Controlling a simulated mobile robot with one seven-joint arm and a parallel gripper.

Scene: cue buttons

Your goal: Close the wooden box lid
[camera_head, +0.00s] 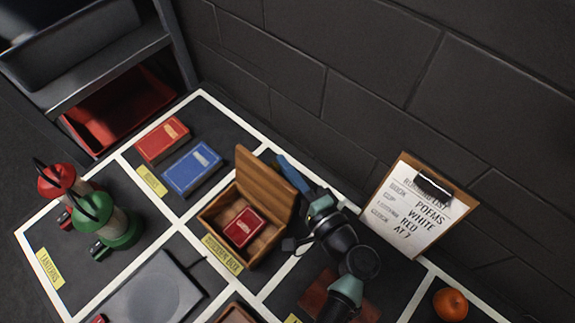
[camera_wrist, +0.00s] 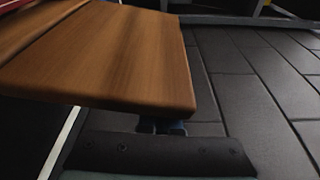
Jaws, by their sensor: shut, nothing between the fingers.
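The wooden box (camera_head: 208,222) stands on the marked table with its lid (camera_head: 266,186) raised and tilted back on the right side. A small red book or case (camera_head: 244,227) lies inside the box. My gripper (camera_head: 285,163) is shut, with its blue fingers just behind the outer right side of the lid. In the wrist view the lid (camera_wrist: 110,60) fills the upper left. My fingertips (camera_wrist: 162,125) are mostly hidden under its near edge, and I cannot tell whether they touch it.
A red book (camera_head: 160,139) and a blue book (camera_head: 191,169) lie left of the box. Red and green lanterns (camera_head: 120,228) stand further left. A clipboard (camera_head: 417,207) leans near the dark wall, and an orange fruit (camera_head: 450,304) sits at the lower right.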

